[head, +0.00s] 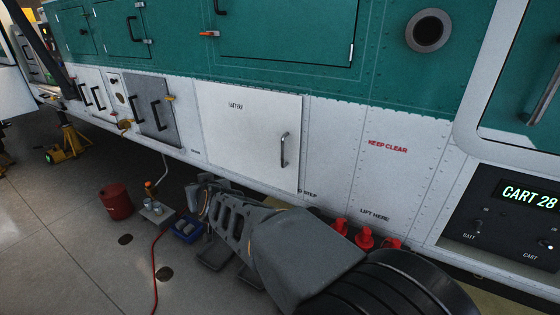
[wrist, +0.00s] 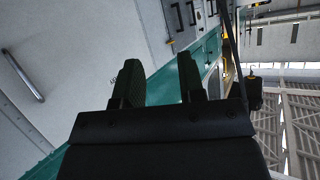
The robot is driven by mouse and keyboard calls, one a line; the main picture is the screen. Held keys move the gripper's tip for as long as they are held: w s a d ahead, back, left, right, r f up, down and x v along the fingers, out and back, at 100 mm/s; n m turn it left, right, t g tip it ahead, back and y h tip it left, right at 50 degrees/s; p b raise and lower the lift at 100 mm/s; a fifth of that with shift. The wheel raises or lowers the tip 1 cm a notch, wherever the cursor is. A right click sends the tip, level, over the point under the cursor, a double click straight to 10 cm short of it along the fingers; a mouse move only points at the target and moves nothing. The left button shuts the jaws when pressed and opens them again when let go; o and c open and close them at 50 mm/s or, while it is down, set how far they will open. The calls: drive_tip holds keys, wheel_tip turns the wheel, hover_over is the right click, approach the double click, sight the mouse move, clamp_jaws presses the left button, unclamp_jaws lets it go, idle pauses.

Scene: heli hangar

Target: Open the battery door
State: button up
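A white door (head: 240,143) with a short dark label and a vertical metal bar handle (head: 284,150) near its right edge sits in the white lower side of the helicopter. I take it to be the battery door; the small label is hard to read. It looks closed and flush. In the wrist view a metal handle (wrist: 22,76) shows at the left on a white panel. My gripper (wrist: 159,80) has its two dark fingers apart with nothing between them. It is apart from the handle. In the head view my arm reaches below the door, and the fingertips are hard to make out.
A grey panel (head: 152,110) with black handles is left of the white door. Red caps (head: 364,238) stand low at the right, beside my arm. A red can (head: 116,201), a blue tray (head: 187,229) and a red hose (head: 154,265) are on the floor. A yellow jack (head: 70,143) stands further left.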

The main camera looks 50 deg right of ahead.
drive_tip(key=d+m+h+b, duration=0.2)
drive_tip(key=d+m+h, duration=0.3)
drive_tip(key=d, duration=0.4)
drive_tip(key=m+g+h+b, duration=0.3)
drive_tip(key=m+g+h, duration=0.15)
drive_tip(key=h, duration=0.35)
approach(282, 149)
drive_tip(key=shift+n+g, duration=0.25)
drive_tip(key=shift+g, duration=0.1)
drive_tip(key=x, duration=0.8)
drive_tip(key=shift+w+d+r, duration=0.1)
drive_tip(key=shift+w+d, duration=0.2)
drive_tip(key=shift+x, duration=0.95)
clamp_jaws()
